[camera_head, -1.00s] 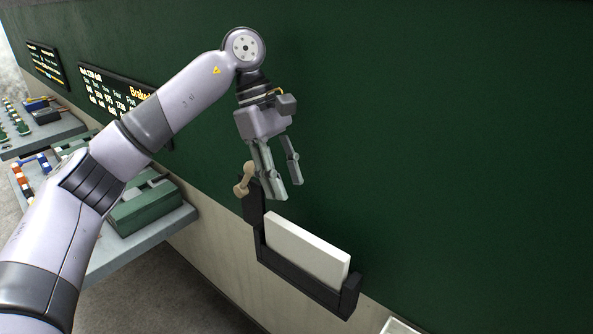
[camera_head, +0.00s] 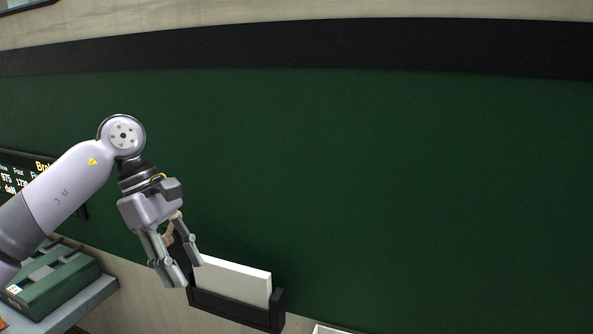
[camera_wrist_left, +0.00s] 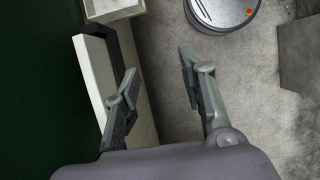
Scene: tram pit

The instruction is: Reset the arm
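My left arm (camera_head: 65,190) comes in from the left in the head view. Its gripper (camera_head: 182,272) points down in front of the green wall, near a black wall holder (camera_head: 235,312) with a white panel (camera_head: 235,280) in it. The fingers are spread apart with nothing between them. In the left wrist view the open fingers (camera_wrist_left: 158,72) have bare floor beyond them, and the white panel (camera_wrist_left: 92,70) is at the left. A tan knob-like piece is partly hidden behind the gripper in the head view. My right gripper is not in view.
The green wall (camera_head: 380,180) is clear on the right. A green box (camera_head: 55,280) rests on a grey bench (camera_head: 95,298) at lower left. A dark display board (camera_head: 25,170) is on the wall behind my arm. A round grey object (camera_wrist_left: 222,12) stands on the floor (camera_wrist_left: 260,85).

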